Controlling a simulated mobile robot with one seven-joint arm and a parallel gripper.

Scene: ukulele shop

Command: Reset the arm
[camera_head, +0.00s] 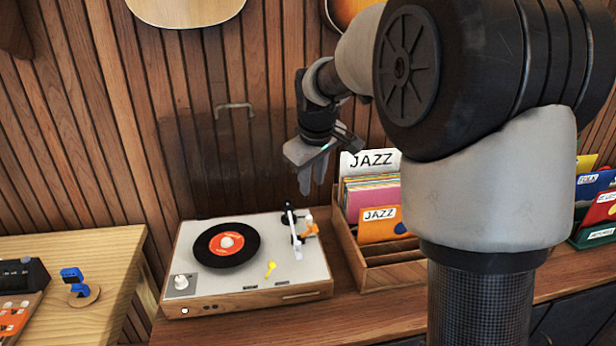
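My gripper (318,172) hangs at the middle of the view, pointing down, at the end of my folded arm. In the picture it is above the back right part of the record player and left of the jazz record crate. Its fingers appear close together, but the angle does not show whether they are open or shut. I see nothing clearly held in it. My large arm links fill the right side and hide part of the crate and shelf.
A record player (308,269) with a black record (243,256) sits on the wooden counter (376,322). A wooden crate (392,273) holds jazz sleeves (380,224). More sleeves (600,210) stand at far right. A light wooden table (110,250) with small devices is at left. A slatted wall is behind.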

